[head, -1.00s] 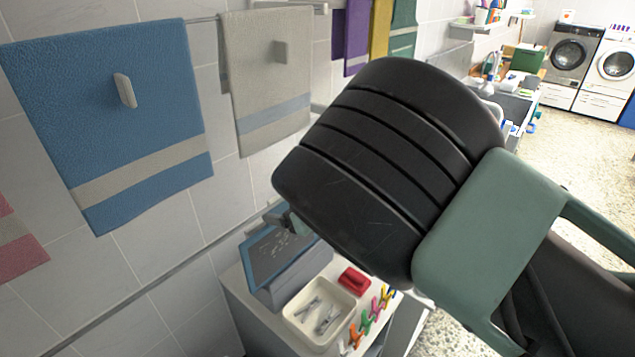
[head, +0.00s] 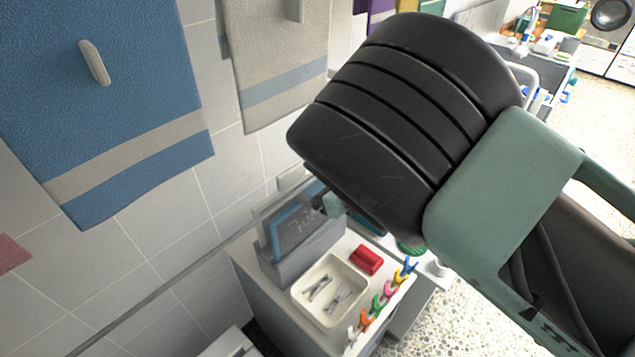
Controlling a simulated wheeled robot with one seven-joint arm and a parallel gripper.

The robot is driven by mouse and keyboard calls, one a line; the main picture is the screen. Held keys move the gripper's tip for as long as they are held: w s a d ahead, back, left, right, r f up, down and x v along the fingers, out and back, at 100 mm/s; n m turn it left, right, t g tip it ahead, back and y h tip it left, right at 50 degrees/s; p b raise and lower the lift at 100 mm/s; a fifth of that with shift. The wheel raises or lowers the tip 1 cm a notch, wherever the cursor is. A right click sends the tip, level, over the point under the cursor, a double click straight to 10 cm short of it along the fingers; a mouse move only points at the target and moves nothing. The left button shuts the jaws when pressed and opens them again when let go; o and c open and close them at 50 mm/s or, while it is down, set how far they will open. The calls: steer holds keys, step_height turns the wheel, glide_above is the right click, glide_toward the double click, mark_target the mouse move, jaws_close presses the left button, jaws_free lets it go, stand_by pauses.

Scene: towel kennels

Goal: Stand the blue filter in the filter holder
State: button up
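The blue filter (head: 277,237) is a thin panel with a blue frame and a dark mesh face. It stands nearly upright, with its lower edge down in the grey filter holder (head: 296,266) on the cabinet by the wall. Whether it reaches the bottom of the holder is hidden. A grey-green tip of my gripper (head: 333,204) shows at the filter's upper right edge, just below my black arm link. The rest of the gripper is hidden behind that link, so I cannot tell whether it still grips the filter.
A cream tray (head: 300,302) with metal clips and a red block (head: 366,260) sit beside the holder. Several coloured pegs (head: 378,303) line the cabinet's right edge. A blue towel (head: 125,90) and a beige towel (head: 275,60) hang on the wall. Speckled floor lies free at right.

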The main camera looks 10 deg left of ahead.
steer(key=shift+f, duration=0.15)
steer(key=o, duration=1.2)
steer(key=shift+o, duration=0.2)
steer(key=shift+r, duration=0.2)
steer(key=shift+s+d, duration=0.1)
steer(key=shift+d, duration=0.1)
steer(key=s+d+r+m+h+b, duration=0.2)
steer(key=s+d+m+h, duration=0.15)
steer(key=d+m, duration=0.65)
steer(key=s+d+r+m+h+b, duration=0.2)
steer(key=s+d+m+h+b, duration=0.15)
steer(key=d+m, duration=0.55)
steer(key=s+d+r+m+g+h, duration=0.1)
steer(key=s+d+r+m+g, duration=0.1)
steer(key=s+m, duration=0.4)
steer(key=s+d+r+m+g+h, duration=0.1)
steer(key=s+d+r+m+g, duration=0.1)
steer(key=s+m, duration=0.5)
steer(key=s+d+r+m+g+h, duration=0.2)
steer(key=s+r+m, duration=0.1)
steer(key=s+m, duration=0.4)
steer(key=shift+s+d+r+m+g+p, duration=0.25)
steer(key=shift+r+m+g+p, duration=0.15)
steer(key=shift+m, duration=0.2)
